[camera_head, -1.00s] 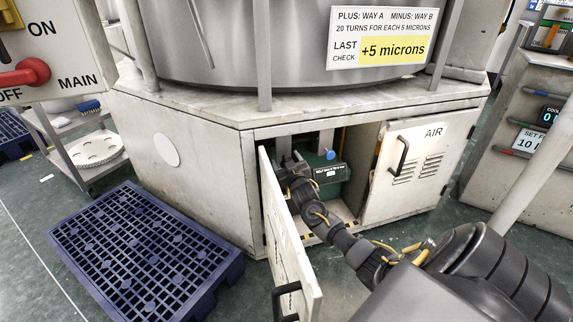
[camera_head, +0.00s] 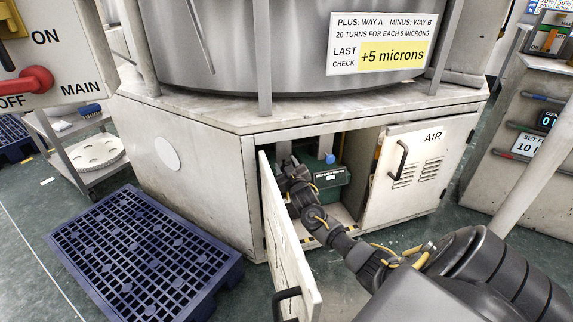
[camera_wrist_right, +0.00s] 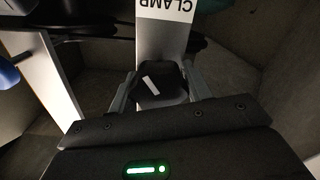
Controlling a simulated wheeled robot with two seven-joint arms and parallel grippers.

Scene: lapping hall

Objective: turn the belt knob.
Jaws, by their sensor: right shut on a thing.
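My right arm reaches into the open lower cabinet, and my right gripper (camera_head: 287,164) is partly hidden behind its own wrist there. In the right wrist view the fingers (camera_wrist_right: 160,88) close on both sides of a black knob (camera_wrist_right: 161,82) with a white mark. The knob sits on a pale upright plate (camera_wrist_right: 160,42) whose label reads CLAMP, upside down in this view. A green unit (camera_head: 333,188) with a small dark label stands beside the gripper, with a blue knob (camera_head: 329,158) above it. A blue rounded part (camera_wrist_right: 7,72) shows at the wrist view's left edge. My left gripper is out of view.
The open cabinet door (camera_head: 288,245) stands close left of my right arm. The AIR door (camera_head: 417,165) is to the right. A blue pallet (camera_head: 145,252) lies on the floor at left. A sign (camera_head: 382,42) above reads "+5 microns", 20 turns for each 5 microns.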

